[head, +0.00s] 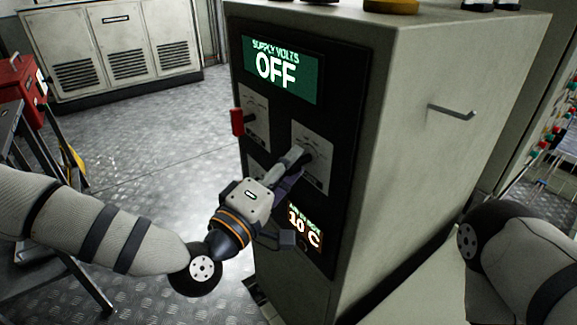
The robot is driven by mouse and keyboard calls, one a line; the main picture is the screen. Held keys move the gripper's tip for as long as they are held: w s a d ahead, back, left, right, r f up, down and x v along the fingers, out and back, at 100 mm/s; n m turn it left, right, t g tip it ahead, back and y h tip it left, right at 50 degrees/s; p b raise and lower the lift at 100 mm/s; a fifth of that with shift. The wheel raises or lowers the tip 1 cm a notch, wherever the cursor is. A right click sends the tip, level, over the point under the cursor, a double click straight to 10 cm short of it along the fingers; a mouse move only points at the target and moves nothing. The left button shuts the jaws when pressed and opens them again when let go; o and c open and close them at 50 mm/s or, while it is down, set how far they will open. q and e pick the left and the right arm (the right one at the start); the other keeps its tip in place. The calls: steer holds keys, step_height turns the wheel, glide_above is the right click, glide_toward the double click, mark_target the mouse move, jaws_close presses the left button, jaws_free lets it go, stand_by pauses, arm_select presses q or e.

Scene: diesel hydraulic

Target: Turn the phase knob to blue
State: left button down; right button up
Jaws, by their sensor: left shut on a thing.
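The control cabinet (400,130) stands in the middle of the head view, with a dark front panel. A green display (281,70) at its top reads "SUPPLY VOLTS OFF". My left gripper (302,158) is at a pale dial plate (325,145) on the right of the panel. It is shut on a dark knob (311,154) there, which the fingers mostly hide. I cannot tell which colour the knob points to.
A small display (304,225) low on the panel reads "10 C". A metal bar handle (452,112) sticks out of the cabinet's side. Grey vented lockers (115,45) stand at the back left. A red box (22,85) is at the left edge. The metal floor between is clear.

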arm_select(q)
steer(key=m+h, duration=0.1)
steer(key=m, duration=0.2)
steer(key=m+h, duration=0.1)
steer(key=m, duration=0.2)
steer(key=shift+m+t+b, duration=0.3)
steer(key=shift+b, duration=0.1)
steer(key=m+g+h, duration=0.1)
steer(key=m+h, duration=0.1)
steer(key=m, duration=0.1)
steer(key=m+h, duration=0.2)
steer(key=m, duration=0.2)
steer(key=shift+r+g, duration=0.1)
steer(key=shift+g, duration=0.3)
arm_select(e)
steer(key=shift+s+f, duration=0.6)
steer(key=shift+f, duration=0.15)
arm_select(q)
steer(key=shift+m, duration=0.5)
steer(key=c, duration=1.3)
jaws_free()
steer(key=v, duration=1.2)
